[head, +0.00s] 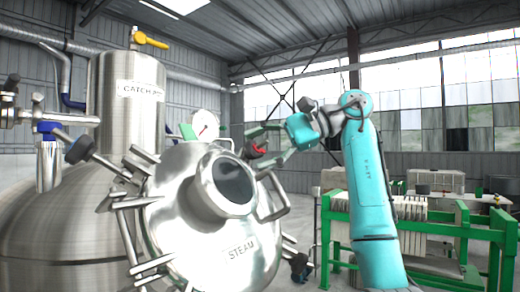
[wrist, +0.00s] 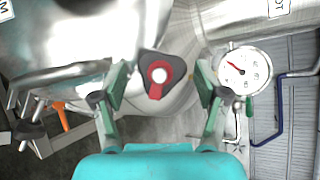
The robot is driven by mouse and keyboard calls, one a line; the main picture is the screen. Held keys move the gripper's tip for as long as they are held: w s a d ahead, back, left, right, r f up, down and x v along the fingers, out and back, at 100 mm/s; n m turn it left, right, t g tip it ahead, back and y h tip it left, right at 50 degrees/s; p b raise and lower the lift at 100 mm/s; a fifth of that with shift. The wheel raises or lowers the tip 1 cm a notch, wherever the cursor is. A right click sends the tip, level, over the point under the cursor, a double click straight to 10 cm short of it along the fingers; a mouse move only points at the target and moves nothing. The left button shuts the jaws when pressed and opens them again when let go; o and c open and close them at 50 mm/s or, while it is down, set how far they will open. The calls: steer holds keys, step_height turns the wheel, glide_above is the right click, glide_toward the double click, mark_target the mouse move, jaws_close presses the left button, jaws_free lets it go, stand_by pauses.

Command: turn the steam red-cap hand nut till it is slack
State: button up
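The steam red-cap hand nut shows in the wrist view (wrist: 154,91) as a dark three-lobed knob with a red cap and a pale round centre. In the head view the nut (head: 259,151) sits at the upper right edge of the lid labelled STEAM (head: 232,238). My gripper (wrist: 162,76) is open, with one green finger on each side of the nut and a clear gap to both. In the head view my gripper (head: 262,144) reaches in from the right, its fingers around the nut's place. How deep the fingers reach along the nut I cannot tell.
A pressure gauge (wrist: 243,71) stands close beyond my right finger in the wrist view; it also shows in the head view (head: 205,125). Several clamp arms (head: 128,203) ring the lid. A tank labelled CATCHPOT (head: 127,118) stands left. A green rack (head: 450,222) stands right.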

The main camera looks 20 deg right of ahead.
steer(key=shift+d, duration=0.1)
steer(key=v, duration=1.2)
